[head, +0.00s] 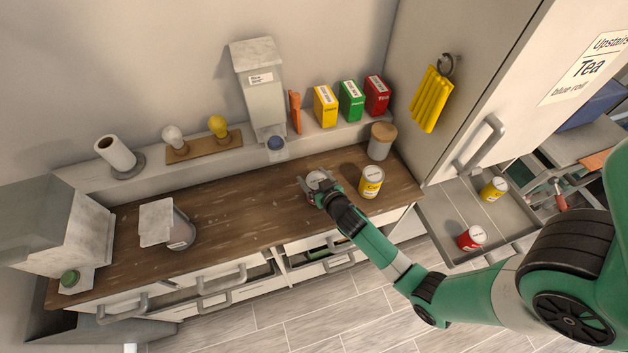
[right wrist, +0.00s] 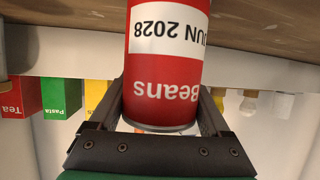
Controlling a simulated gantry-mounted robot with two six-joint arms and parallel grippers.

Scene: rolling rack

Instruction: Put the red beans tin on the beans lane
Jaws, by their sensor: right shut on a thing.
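The red beans tin (right wrist: 165,75) is between the two fingers of my right gripper (right wrist: 165,110), which is shut on it. Its "Beans" label appears upside down in the right wrist view, and one end is cut off by the frame edge. In the head view the tin's pale top (head: 316,178) shows in my right gripper (head: 318,188), over the wooden counter. I cannot tell if the tin touches the counter. A pulled-out grey tray (head: 445,208) at the right holds another red tin (head: 471,238) and a yellow tin (head: 494,189). Its lane labels are not readable. My left gripper is not in view.
A yellow tin (head: 371,182) stands just right of my right gripper, with a lidded canister (head: 381,141) behind it. Yellow, green and red boxes (head: 351,100) stand on the back ledge. A cabinet door with a handle (head: 482,145) rises beside the tray. The counter's middle (head: 240,205) is clear.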

